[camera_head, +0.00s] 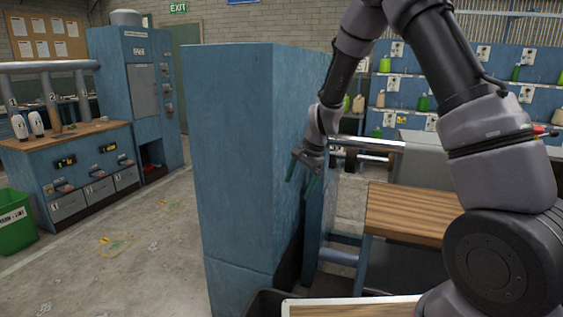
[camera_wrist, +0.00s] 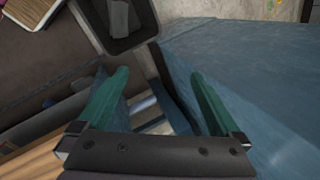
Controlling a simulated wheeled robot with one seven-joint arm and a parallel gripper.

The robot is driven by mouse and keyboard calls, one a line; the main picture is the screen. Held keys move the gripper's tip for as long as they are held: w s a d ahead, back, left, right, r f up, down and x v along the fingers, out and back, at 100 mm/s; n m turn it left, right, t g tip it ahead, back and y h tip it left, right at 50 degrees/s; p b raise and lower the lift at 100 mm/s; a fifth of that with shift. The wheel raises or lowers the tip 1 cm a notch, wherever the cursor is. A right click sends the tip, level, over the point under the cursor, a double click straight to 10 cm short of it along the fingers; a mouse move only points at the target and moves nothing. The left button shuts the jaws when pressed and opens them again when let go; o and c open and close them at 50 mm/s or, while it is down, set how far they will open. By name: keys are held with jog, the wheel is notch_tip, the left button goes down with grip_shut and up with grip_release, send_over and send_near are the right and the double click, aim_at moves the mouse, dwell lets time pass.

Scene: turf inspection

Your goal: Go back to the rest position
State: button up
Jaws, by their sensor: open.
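My gripper (camera_head: 303,179) hangs at the right side of a tall blue cabinet (camera_head: 235,150), with its green fingers pointing down. In the wrist view its two green fingers (camera_wrist: 157,100) stand well apart with nothing between them. The blue cabinet surface (camera_wrist: 255,65) lies close on the right of that view. My arm reaches in from the right of the head view and bends down to the gripper. I cannot tell whether a finger touches the cabinet.
A wooden-topped bench (camera_head: 410,212) stands right of the gripper, near a metal roller (camera_head: 368,144). A dark bin (camera_wrist: 122,22) shows below in the wrist view. A workbench (camera_head: 80,175) and green bin (camera_head: 14,222) stand at left.

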jog(key=s+d+r+n+t, duration=0.1)
jog(key=s+d+r, duration=0.3)
jog(key=r, duration=0.4)
jog(key=s+d+r+n+t, duration=0.1)
jog(key=s+d+r, duration=0.25)
jog(key=r, duration=0.35)
jog(key=s+d+r+n+t, duration=0.1)
jog(key=s+d+r, duration=0.2)
jog(key=d+r, duration=0.35)
jog(key=s+d+r+n+t, duration=0.1)
jog(key=s+d+r, duration=0.2)
jog(key=s, duration=0.5)
jog(key=s+d+r+n+t+h, duration=0.1)
jog(key=s+d+r, duration=0.2)
jog(key=s, duration=0.6)
jog(key=shift+d+r, duration=0.15)
jog(key=shift+r, duration=0.8)
jog(key=shift+s, duration=0.1)
jog(key=shift+w+a+r, duration=0.15)
jog(key=shift+w+a, duration=0.35)
jog(key=shift+a, duration=0.3)
